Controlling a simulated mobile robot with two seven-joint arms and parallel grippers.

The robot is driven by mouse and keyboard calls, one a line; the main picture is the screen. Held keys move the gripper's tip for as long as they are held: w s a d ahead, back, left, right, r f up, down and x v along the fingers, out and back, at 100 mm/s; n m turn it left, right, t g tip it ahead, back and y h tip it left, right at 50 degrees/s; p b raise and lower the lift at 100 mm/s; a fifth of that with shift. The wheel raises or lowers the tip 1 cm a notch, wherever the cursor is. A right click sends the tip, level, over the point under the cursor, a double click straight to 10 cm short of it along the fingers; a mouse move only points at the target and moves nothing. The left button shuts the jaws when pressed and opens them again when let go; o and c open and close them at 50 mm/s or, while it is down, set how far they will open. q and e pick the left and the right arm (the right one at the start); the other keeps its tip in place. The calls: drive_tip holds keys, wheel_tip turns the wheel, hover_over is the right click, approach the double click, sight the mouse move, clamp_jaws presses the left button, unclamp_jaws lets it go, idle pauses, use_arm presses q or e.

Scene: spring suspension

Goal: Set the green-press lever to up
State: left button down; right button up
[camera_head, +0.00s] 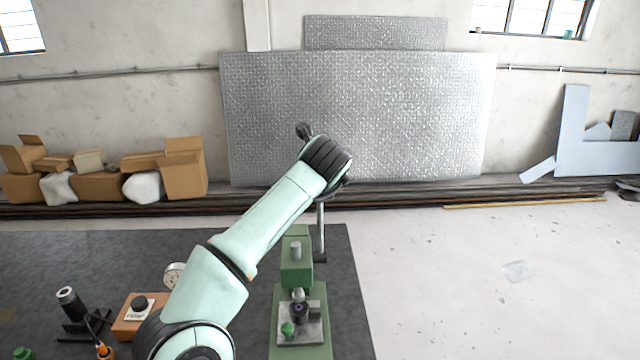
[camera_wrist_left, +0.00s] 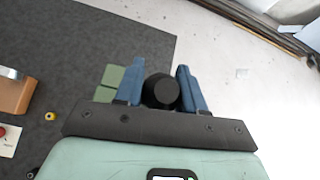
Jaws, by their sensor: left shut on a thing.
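The green press (camera_head: 296,262) stands on the dark mat, right of my left forearm. Its lever (camera_head: 321,232) is a grey rod on the press's right side, standing about upright, with its top end hidden behind my left wrist. In the left wrist view, my left gripper (camera_wrist_left: 160,88) has its blue fingers on either side of the lever's black knob (camera_wrist_left: 161,92) and is shut on it. Part of the green press (camera_wrist_left: 110,84) shows beyond the left finger. In the head view my left fingers are hidden by the wrist. My right gripper is not in view.
Left of my arm on the dark mat (camera_head: 60,262) are an orange-brown block (camera_head: 128,326), a dial gauge (camera_head: 173,274) and a black stand (camera_head: 72,312). Cardboard boxes (camera_head: 184,170) lie by the back wall.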

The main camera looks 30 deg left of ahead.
use_arm(q)
drive_tip(key=shift+f, duration=0.7)
drive_tip(key=c, duration=0.8)
unclamp_jaws()
drive_tip(key=shift+o, duration=0.5)
drive_tip(key=shift+w+a+r, duration=0.1)
drive_tip(key=shift+r, duration=0.05)
drive_tip(key=shift+s+d+r, duration=0.25)
drive_tip(key=shift+r, duration=0.15)
drive_tip(key=v, duration=1.2)
drive_tip(key=shift+s+r, duration=0.2)
drive_tip(key=shift+r, duration=0.05)
drive_tip(key=shift+f, duration=0.1)
